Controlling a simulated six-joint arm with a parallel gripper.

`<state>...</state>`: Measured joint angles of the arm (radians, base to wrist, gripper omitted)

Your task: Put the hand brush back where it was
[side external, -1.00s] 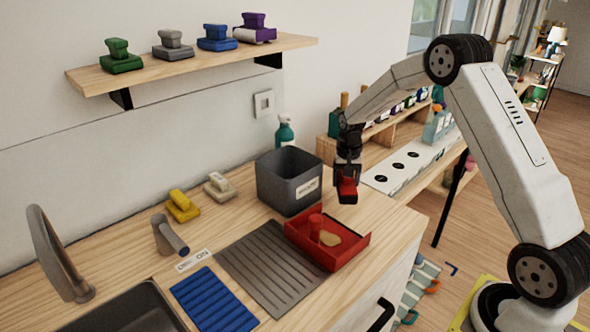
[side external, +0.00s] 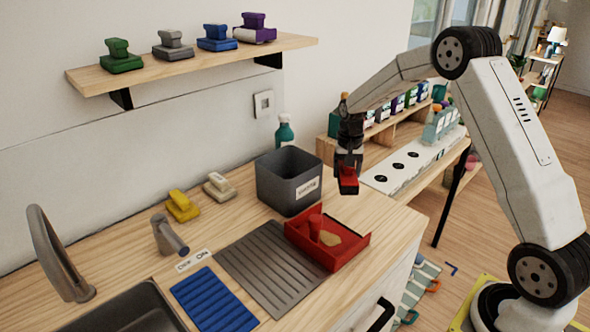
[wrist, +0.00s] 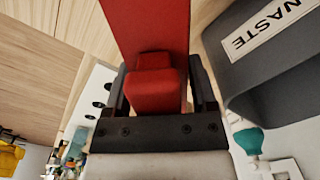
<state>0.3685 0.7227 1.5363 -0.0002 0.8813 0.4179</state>
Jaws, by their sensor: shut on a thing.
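My gripper (side external: 348,172) is shut on a red hand brush (side external: 347,186) and holds it in the air above the right end of the counter, right of the dark waste bin. In the wrist view the raised grip of the brush (wrist: 154,85) sits between the jaws, with its red body beyond; its underside is hidden. A red dustpan (side external: 343,262) with an upright red handle lies on the counter below and left of the gripper. A tan patch lies in the pan.
The waste bin (side external: 271,185) stands close by my gripper. Yellow (side external: 182,207) and beige (side external: 219,187) brushes lie on the counter (side external: 240,217). Several coloured brushes stand on the wall shelf (side external: 190,72). A grey ribbed mat (side external: 268,268) lies left of the dustpan.

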